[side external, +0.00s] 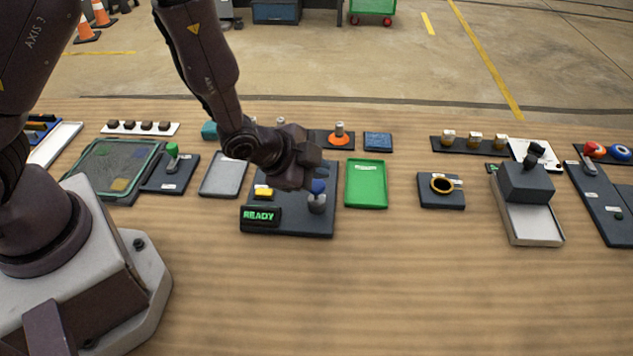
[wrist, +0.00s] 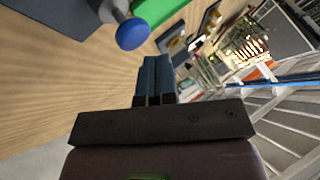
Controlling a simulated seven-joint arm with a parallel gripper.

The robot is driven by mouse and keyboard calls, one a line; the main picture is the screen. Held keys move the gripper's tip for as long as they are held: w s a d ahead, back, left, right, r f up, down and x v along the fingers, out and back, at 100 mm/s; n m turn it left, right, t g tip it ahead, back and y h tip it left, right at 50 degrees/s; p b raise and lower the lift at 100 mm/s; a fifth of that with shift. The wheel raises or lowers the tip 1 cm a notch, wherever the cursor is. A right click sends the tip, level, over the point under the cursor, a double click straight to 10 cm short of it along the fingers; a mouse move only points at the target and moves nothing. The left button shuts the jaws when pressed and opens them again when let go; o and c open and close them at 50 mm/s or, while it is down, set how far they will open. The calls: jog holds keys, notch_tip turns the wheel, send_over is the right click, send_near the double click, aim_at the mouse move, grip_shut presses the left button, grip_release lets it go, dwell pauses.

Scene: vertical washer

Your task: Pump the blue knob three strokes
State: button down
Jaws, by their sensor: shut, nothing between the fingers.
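The blue knob (side external: 318,187) sits on a short grey post on a dark panel (side external: 290,226) with a lit READY display (side external: 260,215) and a yellow button (side external: 264,192). My gripper (side external: 326,168) is just above and behind the knob in the side view, partly overlapping the panel. In the wrist view my gripper's fingers (wrist: 155,60) are pressed together and empty. The blue knob (wrist: 132,34) shows there ahead of the fingertips and to their left, apart from them. Whether the fingers touch the knob is unclear in the side view.
A green tray (side external: 366,184) lies right of the panel and a grey tray (side external: 224,178) lies left. A dark plate with a gold ring (side external: 442,184) is farther right. Several other fixtures line the back. The table's front is clear.

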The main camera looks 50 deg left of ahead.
aim_at(322, 184)
jog(key=shift+f, duration=0.2)
jog(key=shift+f, duration=0.25)
jog(key=shift+f, duration=1.2)
dwell(1.2)
jog(key=shift+r, duration=1.6)
jog(key=shift+r, duration=2.55)
